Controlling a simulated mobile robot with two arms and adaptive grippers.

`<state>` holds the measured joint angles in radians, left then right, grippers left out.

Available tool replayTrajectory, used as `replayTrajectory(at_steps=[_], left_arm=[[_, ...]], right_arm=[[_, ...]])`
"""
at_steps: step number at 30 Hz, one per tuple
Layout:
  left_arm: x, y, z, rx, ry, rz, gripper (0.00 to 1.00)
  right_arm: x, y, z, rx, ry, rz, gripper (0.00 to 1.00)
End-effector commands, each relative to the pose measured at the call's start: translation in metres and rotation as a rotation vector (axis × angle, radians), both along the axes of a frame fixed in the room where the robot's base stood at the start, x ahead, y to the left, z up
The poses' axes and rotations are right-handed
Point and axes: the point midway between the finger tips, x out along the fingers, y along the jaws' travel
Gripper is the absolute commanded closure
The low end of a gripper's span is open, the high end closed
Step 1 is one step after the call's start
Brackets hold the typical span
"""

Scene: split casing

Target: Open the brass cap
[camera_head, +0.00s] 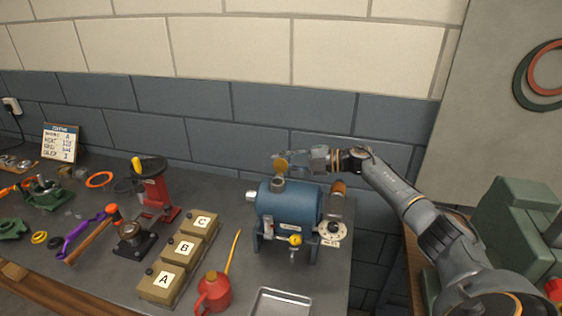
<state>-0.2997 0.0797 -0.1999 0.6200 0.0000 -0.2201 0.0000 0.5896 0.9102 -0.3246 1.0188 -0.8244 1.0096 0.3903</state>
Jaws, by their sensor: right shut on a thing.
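The brass cap (281,165) is a small round brass-coloured disc above the top opening of the blue casing. It stands raised on edge, over the short neck (278,182) on top. The blue casing (289,206) sits upright on the bench near its right end. My right gripper (284,157) comes in from the right over the casing, with its fingers shut at the brass cap. The fingertips are small, and the exact contact is hard to make out. My left gripper is not in view.
A metal tray (281,303) lies in front. A red press (155,190) stands further left.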

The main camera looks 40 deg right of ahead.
Motion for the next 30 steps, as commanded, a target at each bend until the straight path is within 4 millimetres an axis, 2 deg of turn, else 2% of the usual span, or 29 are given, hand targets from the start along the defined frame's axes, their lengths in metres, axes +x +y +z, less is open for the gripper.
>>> replayTrajectory(at_steps=[3,4,7,17,30], left_arm=[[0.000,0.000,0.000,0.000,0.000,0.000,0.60],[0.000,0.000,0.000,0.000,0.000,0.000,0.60],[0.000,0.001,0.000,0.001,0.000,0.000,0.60],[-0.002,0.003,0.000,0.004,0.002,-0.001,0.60],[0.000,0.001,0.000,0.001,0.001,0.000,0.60]], right_arm=[[0.000,-0.002,-0.002,-0.004,0.003,-0.004,1.00],[0.000,-0.002,-0.002,-0.004,0.003,-0.004,0.78],[0.000,-0.002,-0.001,-0.003,0.003,-0.003,0.60],[-0.002,-0.002,0.000,-0.002,0.000,-0.001,0.60],[-0.048,-0.047,0.008,-0.003,0.004,-0.005,0.60]])
